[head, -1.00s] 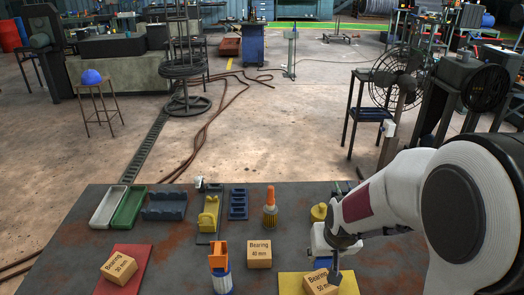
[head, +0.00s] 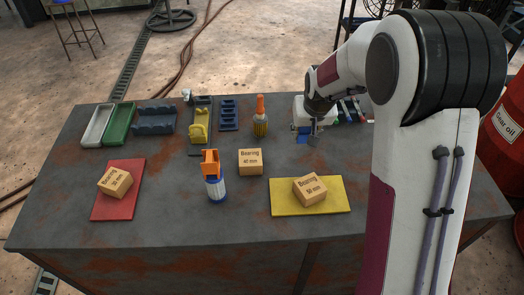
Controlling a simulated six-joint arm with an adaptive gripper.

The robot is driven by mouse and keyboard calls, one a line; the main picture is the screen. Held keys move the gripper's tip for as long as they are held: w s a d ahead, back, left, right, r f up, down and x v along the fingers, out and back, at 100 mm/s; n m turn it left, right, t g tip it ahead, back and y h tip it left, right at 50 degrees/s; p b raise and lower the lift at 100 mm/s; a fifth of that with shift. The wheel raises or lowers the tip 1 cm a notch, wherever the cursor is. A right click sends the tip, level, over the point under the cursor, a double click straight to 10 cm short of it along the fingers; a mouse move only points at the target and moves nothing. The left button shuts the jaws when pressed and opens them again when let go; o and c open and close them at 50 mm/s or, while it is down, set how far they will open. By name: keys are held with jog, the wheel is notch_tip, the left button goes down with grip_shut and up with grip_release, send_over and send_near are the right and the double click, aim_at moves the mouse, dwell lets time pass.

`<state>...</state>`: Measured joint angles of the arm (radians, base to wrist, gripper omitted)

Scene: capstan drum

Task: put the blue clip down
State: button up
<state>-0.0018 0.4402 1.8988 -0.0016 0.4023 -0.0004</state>
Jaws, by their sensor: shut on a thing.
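My gripper (head: 308,133) is over the back right part of the table, right of the orange-handled tool. It is shut on the blue clip (head: 302,139), which shows as a small blue piece at the fingertips. The fingers partly hide the clip. I cannot tell whether it touches the tabletop (head: 335,160).
Left of my gripper stand an orange-handled tool (head: 260,118), a blue slotted block (head: 229,115) and a yellow piece (head: 199,126). In front are a 40 mm bearing box (head: 250,162) and a 50 mm box (head: 310,190) on a yellow mat (head: 335,205). Small coloured pieces (head: 350,112) lie behind.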

jog(key=shift+w+r, duration=0.65)
jog(key=shift+w, duration=0.15)
jog(key=shift+s, duration=0.1)
jog(key=shift+f, duration=0.55)
send_over(299, 153)
jog(key=s, duration=0.1)
jog(key=shift+s+d+f, duration=0.1)
jog(key=shift+f, duration=1.2)
jog(key=shift+s+f, duration=0.1)
jog(key=shift+f, duration=1.2)
jog(key=shift+f, duration=1.9)
jog(key=shift+f, duration=0.1)
